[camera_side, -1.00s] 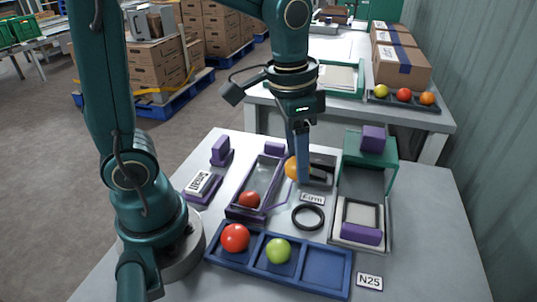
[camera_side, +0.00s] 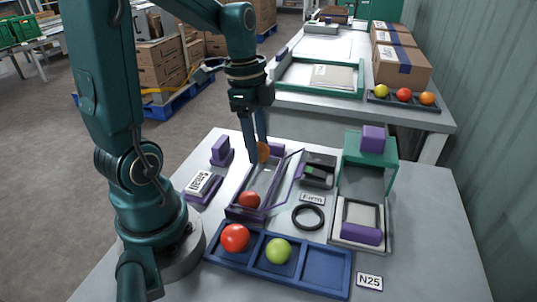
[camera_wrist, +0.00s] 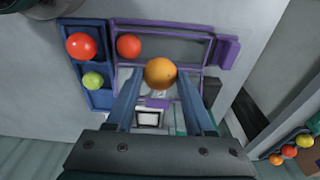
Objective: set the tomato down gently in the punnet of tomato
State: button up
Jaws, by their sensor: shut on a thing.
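My gripper (camera_side: 260,155) is shut on an orange tomato (camera_side: 263,152), which also shows between the fingers in the wrist view (camera_wrist: 160,72). The punnet is a purple-rimmed tray (camera_side: 232,212) with a clear, purple-framed lid (camera_side: 299,168) standing open on its right side. The held tomato is at the punnet's far end in the side view; its exact height above the floor of the punnet is hard to tell. A red tomato (camera_side: 249,200) lies in the punnet's near end, also seen in the wrist view (camera_wrist: 129,46).
A blue divided tray (camera_side: 318,275) in front holds a red tomato (camera_side: 235,238) and a green one (camera_side: 279,250). A black device (camera_side: 319,170), a black ring (camera_side: 308,217) and a green-and-purple stand (camera_side: 370,148) are to the right. A purple block (camera_side: 221,151) stands left.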

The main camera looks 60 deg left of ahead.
jog(key=shift+a+f, duration=0.2)
jog(key=shift+f, duration=3.3)
jog(key=o, duration=1)
jog(key=shift+s, duration=0.1)
jog(key=shift+d, duration=0.1)
jog(key=c, duration=0.3)
jog(key=shift+c, duration=0.2)
jog(key=shift+r, duration=0.15)
